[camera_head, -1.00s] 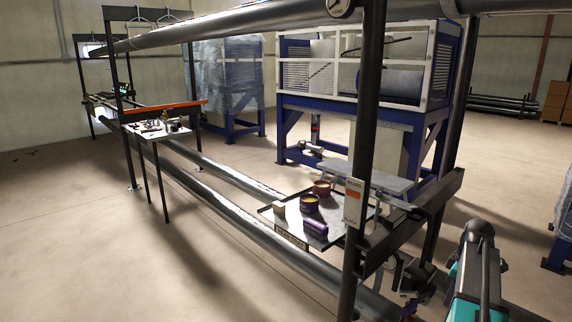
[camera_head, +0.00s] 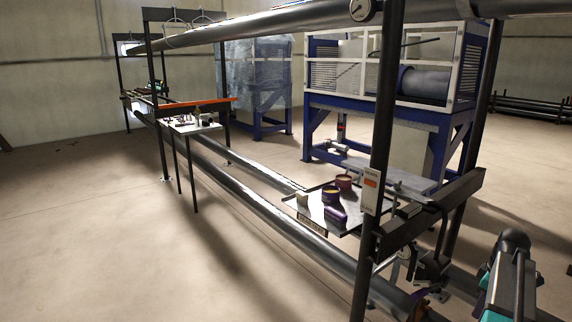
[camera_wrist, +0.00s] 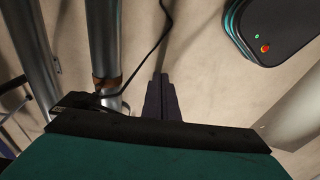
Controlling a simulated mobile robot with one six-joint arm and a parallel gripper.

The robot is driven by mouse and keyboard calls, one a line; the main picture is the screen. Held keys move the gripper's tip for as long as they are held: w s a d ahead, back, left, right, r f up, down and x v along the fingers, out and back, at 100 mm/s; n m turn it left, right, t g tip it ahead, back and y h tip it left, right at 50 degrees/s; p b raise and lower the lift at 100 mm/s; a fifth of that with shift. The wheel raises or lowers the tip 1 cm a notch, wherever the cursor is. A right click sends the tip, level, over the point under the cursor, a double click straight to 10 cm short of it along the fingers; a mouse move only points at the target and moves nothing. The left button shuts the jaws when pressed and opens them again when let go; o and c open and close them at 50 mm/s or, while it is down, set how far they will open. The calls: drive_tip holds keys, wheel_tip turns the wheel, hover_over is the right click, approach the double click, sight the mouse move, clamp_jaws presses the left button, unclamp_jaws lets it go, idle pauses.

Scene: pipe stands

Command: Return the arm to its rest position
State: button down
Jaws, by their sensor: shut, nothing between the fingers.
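My gripper (camera_wrist: 161,82) shows in the wrist view as two dark fingers, side by side and shut, with nothing between them. It points down over bare floor, to the right of two grey pipes (camera_wrist: 103,40). A thin black cable (camera_wrist: 150,55) runs close to the left of the fingers. In the head view my teal and black arm (camera_head: 510,280) is at the lower right, folded near the stand. The fingertips cannot be made out clearly there.
A black post (camera_head: 385,140) and beam (camera_head: 430,213) stand left of my arm. Long pipes (camera_head: 260,220) run leftward to a small table (camera_head: 195,128). A blue-framed machine (camera_head: 385,105) stands behind. Left floor is clear.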

drive_tip(key=w+a+f+n+g+y, duration=0.15)
drive_tip(key=w+a+f, duration=0.25)
drive_tip(key=a+f, duration=0.7)
drive_tip(key=s+a+f+n+g, duration=0.1)
drive_tip(key=s+a+f, duration=0.1)
drive_tip(key=a+f, duration=0.6)
drive_tip(key=s+a+f+n+g, duration=0.25)
drive_tip(key=a+f, duration=0.35)
drive_tip(key=a, duration=0.4)
drive_tip(key=s+a+f+m+h, duration=0.1)
drive_tip(key=s+a+f+m, duration=0.4)
drive_tip(key=s+a+f, duration=0.3)
drive_tip(key=s+a+f+m+g+h, duration=0.1)
drive_tip(key=s+a+f+m, duration=0.5)
drive_tip(key=s, duration=1)
wheel_tip(320, 180, down, 3)
drive_tip(key=shift+s+a+f, duration=0.2)
drive_tip(key=shift+s+a, duration=0.15)
drive_tip(key=shift+a, duration=0.9)
